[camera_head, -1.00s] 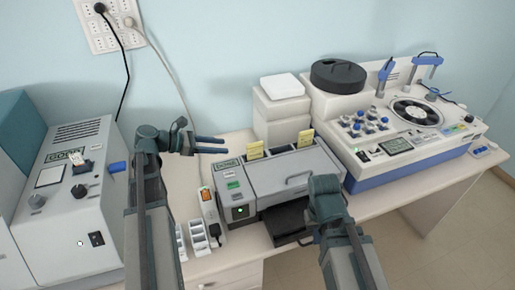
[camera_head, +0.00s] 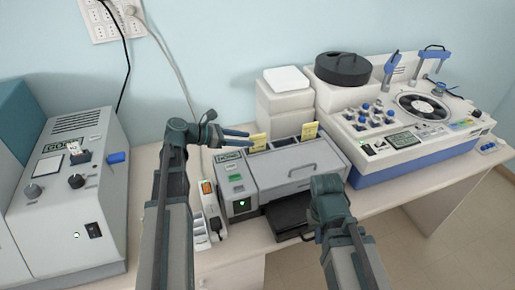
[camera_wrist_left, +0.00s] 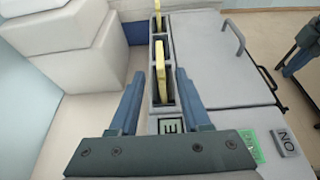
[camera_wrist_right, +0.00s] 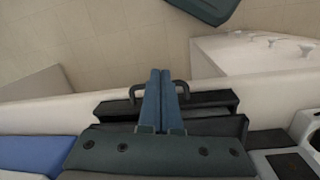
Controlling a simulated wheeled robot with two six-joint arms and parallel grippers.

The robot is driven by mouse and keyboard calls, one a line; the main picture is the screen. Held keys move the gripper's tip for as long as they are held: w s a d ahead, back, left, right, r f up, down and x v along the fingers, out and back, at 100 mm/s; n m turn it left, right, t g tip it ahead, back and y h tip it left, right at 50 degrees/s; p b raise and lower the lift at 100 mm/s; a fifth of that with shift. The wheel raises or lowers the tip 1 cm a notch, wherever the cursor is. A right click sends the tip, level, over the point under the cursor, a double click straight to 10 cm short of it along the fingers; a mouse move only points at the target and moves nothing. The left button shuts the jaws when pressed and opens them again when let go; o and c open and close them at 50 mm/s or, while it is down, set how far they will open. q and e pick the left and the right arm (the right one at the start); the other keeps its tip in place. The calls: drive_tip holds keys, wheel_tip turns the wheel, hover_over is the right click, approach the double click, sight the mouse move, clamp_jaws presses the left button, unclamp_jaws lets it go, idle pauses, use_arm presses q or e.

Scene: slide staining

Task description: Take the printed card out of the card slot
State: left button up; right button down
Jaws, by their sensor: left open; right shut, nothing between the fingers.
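A grey machine (camera_head: 290,165) has a narrow channel on top with two upright yellow cards, a near one (camera_head: 258,142) and a far one (camera_head: 310,131). My left gripper (camera_head: 248,136) is open beside the near card. In the left wrist view, the near card (camera_wrist_left: 161,72) appears in the gap between the fingertips, touching neither finger visibly; the far card (camera_wrist_left: 157,22) stands beyond.
A black tray (camera_head: 288,217) juts from the grey machine's front. A large console (camera_head: 420,135) fills the right of the desk. The left machine (camera_head: 65,200) stands at the left.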

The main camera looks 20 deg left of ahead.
sight(257, 139)
use_arm(q)
drive_tip(key=b+x, duration=0.1)
drive_tip(key=x, duration=0.4)
drive_tip(key=shift+d+b, duration=0.2)
drive_tip(key=shift+b, duration=0.2)
drive_tip(key=shift+r, duration=0.1)
clamp_jaws()
